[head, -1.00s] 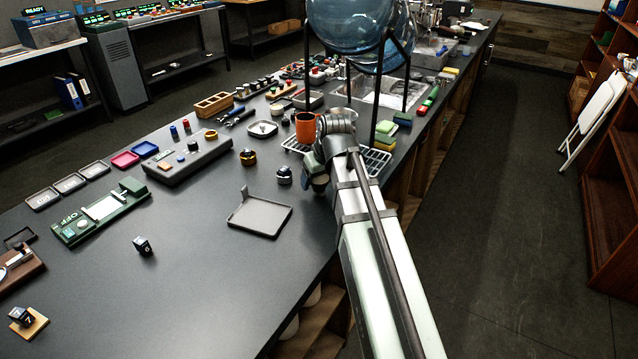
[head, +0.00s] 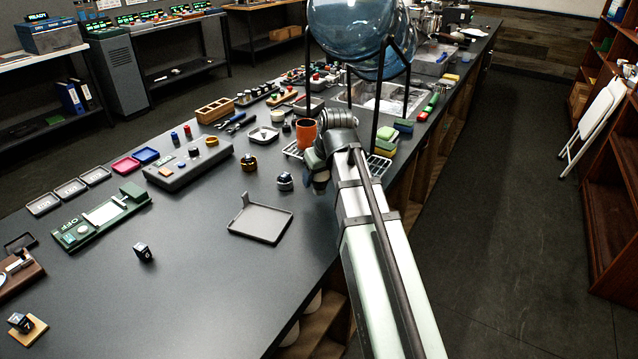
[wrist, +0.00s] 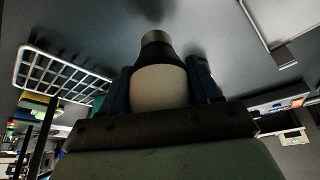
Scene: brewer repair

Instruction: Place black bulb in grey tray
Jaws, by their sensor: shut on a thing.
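My gripper (wrist: 158,80) is shut on a bulb (wrist: 158,86) with a pale, rounded body, a dark collar and a metallic tip. Its fingers press on both sides of the body, and the tip points away from the wrist, over the dark counter. In the head view, my gripper (head: 319,183) hangs over the counter's right edge, and the bulb is hard to make out there. The grey tray (head: 260,222), flat with a low rim and an upright tab, lies on the counter left of and nearer than my gripper. Part of it shows at upper right in the wrist view (wrist: 283,57).
A small black-topped piece (head: 285,181) stands between tray and gripper. An orange cup (head: 305,132) and a white wire rack (wrist: 60,75) are close by. A grey control box (head: 188,162) and a green device (head: 100,217) lie left.

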